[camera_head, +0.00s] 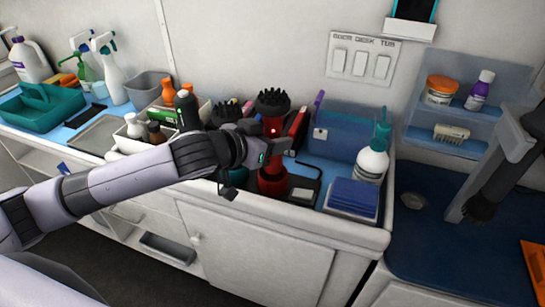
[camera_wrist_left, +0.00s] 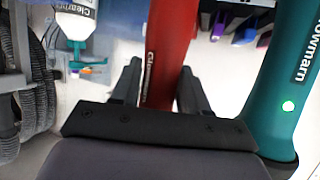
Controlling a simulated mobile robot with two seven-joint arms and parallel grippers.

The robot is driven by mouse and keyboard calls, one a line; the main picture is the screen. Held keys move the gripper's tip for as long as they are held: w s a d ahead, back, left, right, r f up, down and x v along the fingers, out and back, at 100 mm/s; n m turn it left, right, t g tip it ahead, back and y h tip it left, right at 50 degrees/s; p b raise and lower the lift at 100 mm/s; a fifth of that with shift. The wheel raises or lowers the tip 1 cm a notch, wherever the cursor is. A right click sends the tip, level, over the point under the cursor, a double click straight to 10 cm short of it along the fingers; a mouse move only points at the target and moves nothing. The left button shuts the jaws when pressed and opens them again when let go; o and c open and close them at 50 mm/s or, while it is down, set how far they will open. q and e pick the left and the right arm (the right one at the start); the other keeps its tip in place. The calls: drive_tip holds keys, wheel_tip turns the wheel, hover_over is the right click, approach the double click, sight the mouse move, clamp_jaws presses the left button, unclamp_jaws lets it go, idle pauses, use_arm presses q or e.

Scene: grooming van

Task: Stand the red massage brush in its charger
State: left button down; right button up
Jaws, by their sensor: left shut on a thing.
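The red massage brush (camera_head: 271,103) stands about upright at the counter's front, black bristles at the top. My left gripper (camera_head: 275,148) is shut around its middle, and the red lower body (camera_head: 272,183) shows below the fingers. In the left wrist view the red brush (camera_wrist_left: 168,50) runs between the two fingers of my left gripper (camera_wrist_left: 160,88). The brush's lower end is close to the counter edge; I cannot tell whether it touches anything. I cannot make out the charger for certain; a dark flat holder (camera_head: 303,191) lies right of the brush.
A second dark-bristled brush (camera_head: 225,112) stands just left. A teal tool (camera_wrist_left: 290,90) with a green light is close in the left wrist view. A pump bottle (camera_head: 371,163), blue cloths (camera_head: 352,196) and a blue box (camera_head: 338,137) stand right. White bins (camera_head: 135,142) are left.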

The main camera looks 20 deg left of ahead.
use_arm(q)
drive_tip(key=shift+f, duration=2.2)
drive_tip(key=shift+b, duration=0.3)
drive_tip(key=shift+f, duration=0.2)
drive_tip(key=c, duration=0.6)
unclamp_jaws()
drive_tip(key=shift+o, duration=0.2)
drive_tip(key=shift+r, duration=0.1)
drive_tip(key=v, duration=1.2)
